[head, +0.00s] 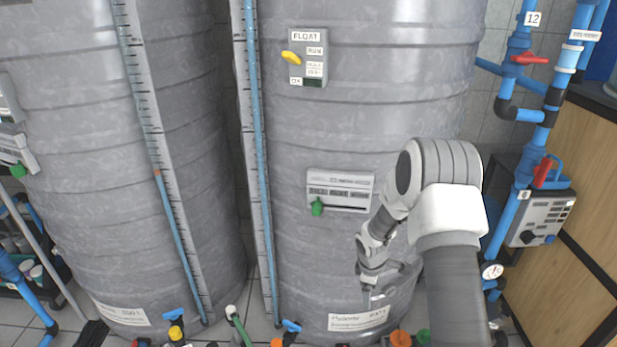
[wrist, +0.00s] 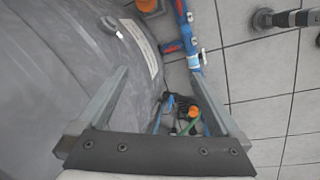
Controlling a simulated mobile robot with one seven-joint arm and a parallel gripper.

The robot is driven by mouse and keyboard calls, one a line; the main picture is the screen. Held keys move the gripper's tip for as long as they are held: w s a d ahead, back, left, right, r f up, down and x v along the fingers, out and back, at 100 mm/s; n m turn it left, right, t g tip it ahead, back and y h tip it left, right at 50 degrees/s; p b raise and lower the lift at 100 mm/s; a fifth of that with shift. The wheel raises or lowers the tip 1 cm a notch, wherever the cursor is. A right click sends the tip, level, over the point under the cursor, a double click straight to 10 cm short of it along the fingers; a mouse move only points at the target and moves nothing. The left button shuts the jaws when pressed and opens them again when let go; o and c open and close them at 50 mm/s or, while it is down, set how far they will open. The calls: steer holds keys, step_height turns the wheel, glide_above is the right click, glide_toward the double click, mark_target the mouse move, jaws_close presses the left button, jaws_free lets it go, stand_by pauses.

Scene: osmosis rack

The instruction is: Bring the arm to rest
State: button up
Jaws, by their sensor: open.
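My arm (head: 448,215) is bent, with its elbow raised in front of the right grey tank (head: 290,190). Its forearm hangs down toward the tank's lower front. My gripper (head: 374,288) is low, near the tank's lower label (head: 357,319); the gap to the tank wall cannot be judged. In the wrist view my gripper (wrist: 160,75) has its two fingers spread wide with nothing between them. Beyond the fingers show the tank's curved side and the floor. The gripper is small and partly merges with the grey tank in the head view.
A control box (head: 340,190) with a green knob is on the tank.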

steer(key=s+r+m+t, duration=0.1)
steer(key=s+r+m, duration=0.25)
steer(key=r, duration=0.95)
steer(key=s+r+m+t, duration=0.1)
steer(key=s+r+m, duration=0.3)
steer(key=r, duration=0.9)
steer(key=s+a+r+m+t, duration=0.1)
steer(key=s+r, duration=0.4)
steer(key=s, duration=0.6)
steer(key=s+a+r+m+y, duration=0.1)
steer(key=s+r+m, duration=0.3)
steer(key=s, duration=0.7)
step_height(320, 180, up, 2)
steer(key=shift+s+a+r+t+y, duration=0.2)
steer(key=shift+s+a+t+y, duration=0.15)
steer(key=shift+a, duration=0.3)
steer(key=shift+m, duration=0.25)
step_height(320, 180, up, 21)
steer(key=p, duration=2.1)
steer(key=shift+c, duration=0.3)
